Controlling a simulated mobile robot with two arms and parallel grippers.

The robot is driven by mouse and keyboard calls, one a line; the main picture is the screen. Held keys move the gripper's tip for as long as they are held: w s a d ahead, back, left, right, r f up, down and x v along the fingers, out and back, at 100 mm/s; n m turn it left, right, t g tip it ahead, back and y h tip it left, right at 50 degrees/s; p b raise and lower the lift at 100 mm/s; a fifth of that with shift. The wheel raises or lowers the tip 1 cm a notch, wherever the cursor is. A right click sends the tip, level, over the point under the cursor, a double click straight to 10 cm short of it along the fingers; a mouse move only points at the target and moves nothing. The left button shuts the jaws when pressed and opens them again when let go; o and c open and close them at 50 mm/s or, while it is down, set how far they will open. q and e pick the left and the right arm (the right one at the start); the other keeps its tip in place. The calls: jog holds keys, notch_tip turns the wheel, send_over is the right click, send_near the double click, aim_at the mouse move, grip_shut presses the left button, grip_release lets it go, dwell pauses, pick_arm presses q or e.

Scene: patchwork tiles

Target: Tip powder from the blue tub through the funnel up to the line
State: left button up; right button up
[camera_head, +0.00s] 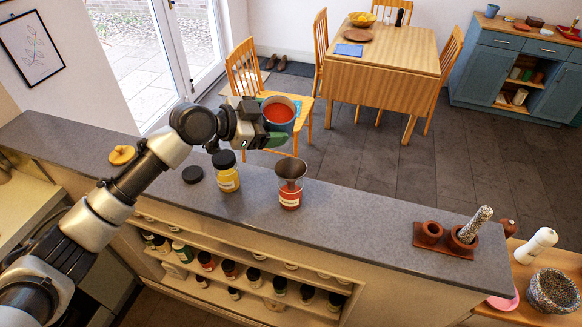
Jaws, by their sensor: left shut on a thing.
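My left gripper (272,135) is shut on the blue tub (279,124), which holds red powder (279,112). It holds the tub up above the far side of the grey counter, just behind and above the funnel. The tub looks nearly upright, with its open top towards me. The dark funnel (291,171) sits in the mouth of a glass jar (290,199) on the counter. Red powder and a white label show low in the jar; I cannot make out a line. My right gripper is not in view.
On the counter (370,212), a yellow jar with a black lid (227,178) stands left of the funnel, beside a loose black lid (193,174). A yellow item (121,155) lies further left. The counter between funnel and mortar is clear.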

pick_arm(q)
jog(key=shift+s+d+r+m+p, duration=0.15)
jog(key=shift+s+d+m+p, duration=0.1)
jog(key=shift+m+p, duration=0.15)
jog(key=shift+s+r+m+t, duration=0.1)
jog(key=shift+s+m+t, duration=0.2)
jog(key=shift+s+t, duration=0.1)
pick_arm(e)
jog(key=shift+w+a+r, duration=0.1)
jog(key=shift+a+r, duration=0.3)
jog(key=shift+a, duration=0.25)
pick_arm(q)
jog(key=shift+s+d+f+m, duration=0.15)
jog(key=shift+s+f+m, duration=0.05)
jog(key=shift+s+m, duration=0.1)
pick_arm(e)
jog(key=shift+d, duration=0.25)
